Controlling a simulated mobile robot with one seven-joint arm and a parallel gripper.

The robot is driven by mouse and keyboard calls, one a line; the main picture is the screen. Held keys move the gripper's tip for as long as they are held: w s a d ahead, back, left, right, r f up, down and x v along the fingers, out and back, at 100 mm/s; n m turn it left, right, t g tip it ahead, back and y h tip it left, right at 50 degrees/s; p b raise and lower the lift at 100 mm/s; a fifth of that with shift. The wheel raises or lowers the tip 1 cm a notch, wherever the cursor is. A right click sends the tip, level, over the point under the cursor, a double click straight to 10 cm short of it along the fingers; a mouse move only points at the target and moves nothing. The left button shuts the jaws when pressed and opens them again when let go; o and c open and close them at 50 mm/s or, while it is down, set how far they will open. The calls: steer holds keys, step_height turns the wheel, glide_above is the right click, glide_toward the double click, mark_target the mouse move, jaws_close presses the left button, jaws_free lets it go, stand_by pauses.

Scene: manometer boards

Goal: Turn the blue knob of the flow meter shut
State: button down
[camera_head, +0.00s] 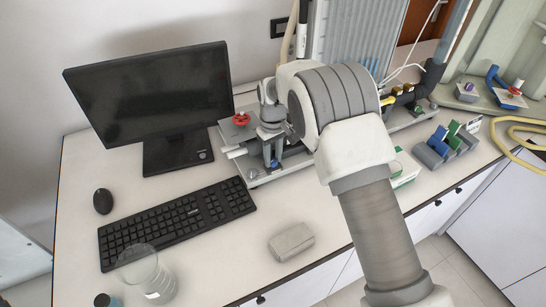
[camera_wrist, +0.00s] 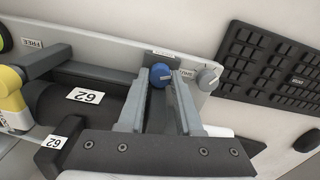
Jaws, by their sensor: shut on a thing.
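The blue knob (camera_wrist: 160,74) shows in the wrist view between the tips of the two grey fingers, at the edge of a pale board (camera_wrist: 190,60). My gripper (camera_wrist: 161,84) is shut on it. In the head view my gripper (camera_head: 273,152) points down at the board beside the monitor, with a bit of the blue knob (camera_head: 275,163) showing at the fingers. My arm covers much of the board there. The flow meter's scale and the knob's turned position cannot be read.
A grey knob (camera_wrist: 208,76) sits just right of the fingers. A red handwheel (camera_head: 241,119) stands on the board's left.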

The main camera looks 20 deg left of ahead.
mark_target(274, 160)
steer(key=m+b, duration=0.1)
steer(key=m, duration=0.1)
steer(key=shift+f+m+b, duration=0.1)
steer(key=shift+m+b, duration=0.2)
steer(key=shift+m, duration=1.2)
steer(key=c, duration=0.6)
jaws_free()
step_height(274, 160, up, 18)
steer(key=shift+f+b, duration=0.15)
steer(key=shift+b, duration=0.4)
steer(key=shift+d, duration=0.1)
